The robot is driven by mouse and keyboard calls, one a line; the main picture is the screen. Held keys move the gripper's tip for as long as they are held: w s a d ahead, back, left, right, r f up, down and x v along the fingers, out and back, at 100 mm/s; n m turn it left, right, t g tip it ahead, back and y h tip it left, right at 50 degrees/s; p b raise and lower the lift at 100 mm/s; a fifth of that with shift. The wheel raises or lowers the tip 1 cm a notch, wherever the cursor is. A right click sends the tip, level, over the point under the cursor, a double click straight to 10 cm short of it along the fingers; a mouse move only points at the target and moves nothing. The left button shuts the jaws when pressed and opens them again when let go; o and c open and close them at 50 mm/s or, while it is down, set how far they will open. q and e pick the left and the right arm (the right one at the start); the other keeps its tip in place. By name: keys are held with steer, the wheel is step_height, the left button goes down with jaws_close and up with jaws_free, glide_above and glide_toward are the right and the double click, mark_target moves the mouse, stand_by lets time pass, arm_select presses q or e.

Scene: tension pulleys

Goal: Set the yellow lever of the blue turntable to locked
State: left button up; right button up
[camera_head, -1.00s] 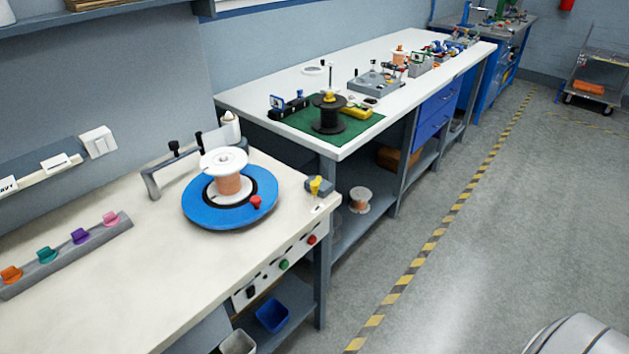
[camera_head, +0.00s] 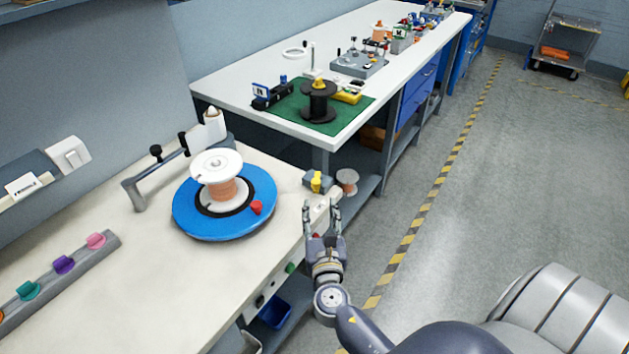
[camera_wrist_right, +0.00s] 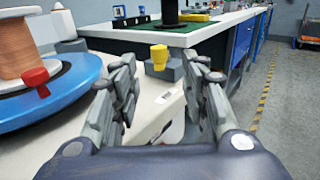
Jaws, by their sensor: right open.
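The blue turntable (camera_head: 184,211) sits on the near bench with a copper wire spool (camera_head: 222,189) on it and a red knob (camera_head: 256,207) near its rim. The yellow lever (camera_head: 317,181) stands on a small grey block at the bench's right corner, apart from the turntable disc. In the right wrist view the yellow lever (camera_wrist_right: 159,57) shows beyond and between my fingers. My right gripper (camera_head: 321,208) is open and empty, just in front of the lever at the bench edge, not touching it. My left gripper is out of view.
Colored knobs on a grey rail (camera_head: 55,274) lie at left. Red and green buttons (camera_head: 291,267) are on the bench's front panel. A farther bench has a green mat (camera_head: 350,112) with a black spool.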

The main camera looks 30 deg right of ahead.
mark_target(317, 186)
steer(key=p+x, duration=0.1)
steer(key=x, duration=0.8)
steer(key=shift+w+f, duration=0.1)
steer(key=shift+w, duration=0.25)
steer(key=shift+w+d, duration=0.3)
steer(key=shift+w, duration=0.2)
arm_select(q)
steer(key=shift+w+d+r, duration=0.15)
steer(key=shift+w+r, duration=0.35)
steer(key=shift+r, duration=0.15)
